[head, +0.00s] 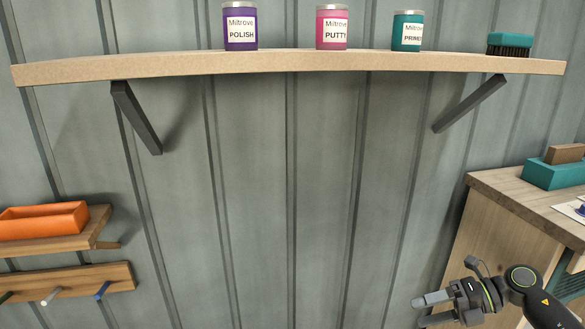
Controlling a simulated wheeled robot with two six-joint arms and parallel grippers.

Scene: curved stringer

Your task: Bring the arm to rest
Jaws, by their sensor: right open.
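My right gripper (436,310) is at the lower right of the head view, in front of the wooden cabinet. It points left, open, with nothing between its fingers. Its lower finger is partly cut off by the bottom edge of the picture. My right arm comes in from the right edge. My left gripper is not in view.
A curved wooden shelf (290,62) on brackets holds a purple polish can (240,28), a pink putty can (332,28), a teal can (407,32) and a brush (509,44). An orange tray (43,221) is at left. A cabinet (500,225) holds a teal box (553,172).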

